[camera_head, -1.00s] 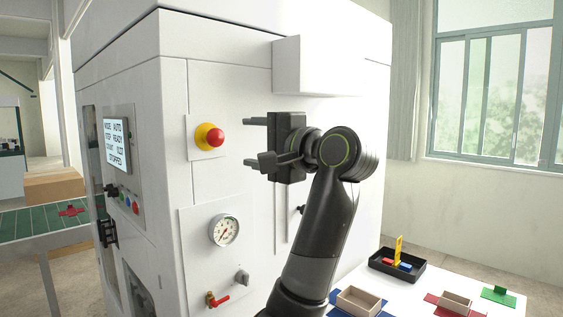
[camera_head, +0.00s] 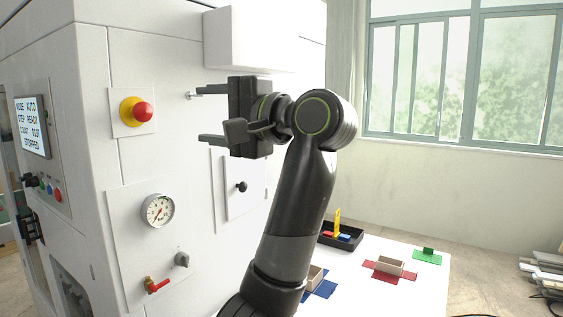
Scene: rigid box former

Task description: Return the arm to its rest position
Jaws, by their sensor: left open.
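My left gripper (camera_head: 207,114) is raised in front of the white machine (camera_head: 205,240), in the middle of the head view. Its two dark fingers point left and are apart, with nothing between them. The fingers are to the right of the red emergency stop button (camera_head: 143,111) on its yellow base, and I see no contact with it. My left arm (camera_head: 297,200) rises from the bottom of the picture, bent at the wrist. My right gripper is not in view.
A display (camera_head: 33,127) and buttons are on the machine's left side. A gauge (camera_head: 158,210) and a red-handled valve (camera_head: 156,285) are below the stop button. On the white table (camera_head: 420,285) are a black tray (camera_head: 345,243), small boxes (camera_head: 390,265) and coloured flat pieces. Stacked boards (camera_head: 545,270) lie at far right.

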